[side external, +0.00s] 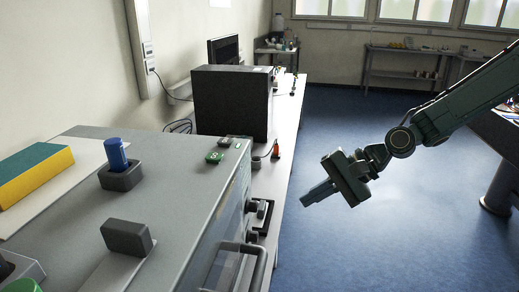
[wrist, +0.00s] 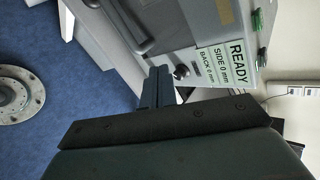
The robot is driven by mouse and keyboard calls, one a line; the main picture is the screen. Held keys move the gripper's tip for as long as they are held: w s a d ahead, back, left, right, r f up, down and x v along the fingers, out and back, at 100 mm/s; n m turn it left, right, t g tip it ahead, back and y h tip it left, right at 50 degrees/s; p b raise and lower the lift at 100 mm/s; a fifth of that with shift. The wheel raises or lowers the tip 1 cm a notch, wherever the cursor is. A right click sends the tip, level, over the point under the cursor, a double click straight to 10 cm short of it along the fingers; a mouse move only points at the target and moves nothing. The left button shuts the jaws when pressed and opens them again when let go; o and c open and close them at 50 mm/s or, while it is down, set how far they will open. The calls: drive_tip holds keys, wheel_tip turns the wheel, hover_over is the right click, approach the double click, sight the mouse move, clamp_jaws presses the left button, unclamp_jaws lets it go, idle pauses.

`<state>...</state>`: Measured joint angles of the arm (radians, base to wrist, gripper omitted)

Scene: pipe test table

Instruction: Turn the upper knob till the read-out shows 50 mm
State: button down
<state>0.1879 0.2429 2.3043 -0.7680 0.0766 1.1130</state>
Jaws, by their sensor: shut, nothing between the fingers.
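The read-out (wrist: 225,62) in the wrist view is a pale panel, turned sideways, with the words READY, SIDE 0 mm and BACK 0 mm. A round black knob (wrist: 181,71) sits beside it on the machine's front, just past my fingertips. In the side view, dark knobs show on the machine's front, one higher (side external: 251,205) and one lower (side external: 252,236). I cannot tell which one the wrist view shows. My gripper (side external: 304,201) is shut and empty, in the air to the right of the front, apart from the knobs. Its fingers (wrist: 157,84) also show in the wrist view.
The grey machine (side external: 75,200) has a bar handle (side external: 262,262) below the knobs. On its top are a blue peg (side external: 116,153) in a dark holder, a dark block (side external: 126,237) and a green-yellow block (side external: 35,175). Open floor (side external: 340,245) lies to the right.

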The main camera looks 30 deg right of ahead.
drive_tip(key=w+f+m+t+y, duration=0.2)
drive_tip(key=w+f+m, duration=0.25)
drive_tip(key=m, duration=0.25)
drive_tip(key=m+t, duration=0.3)
drive_tip(key=m, duration=0.5)
approach(252, 206)
drive_tip(key=shift+s+d+f+y, duration=0.1)
drive_tip(key=shift+d+f+y, duration=0.05)
drive_tip(key=shift+d+y, duration=0.25)
drive_tip(key=shift+a, duration=0.15)
drive_tip(key=shift+r+x, duration=0.25)
drive_tip(key=shift+x, duration=0.85)
drive_tip(key=shift+r+x, duration=0.25)
drive_tip(key=shift+x, duration=0.85)
drive_tip(key=shift+r+x, duration=0.25)
drive_tip(key=shift+x, duration=0.85)
drive_tip(key=shift+a, duration=0.1)
drive_tip(key=shift+w+f, duration=0.25)
drive_tip(key=shift+w+d+r, duration=0.1)
drive_tip(key=shift+w+d, duration=0.4)
drive_tip(key=shift+d, duration=0.1)
drive_tip(key=shift+w+d+f, duration=0.2)
drive_tip(key=shift+w+d, duration=0.05)
drive_tip(key=shift+d, duration=0.05)
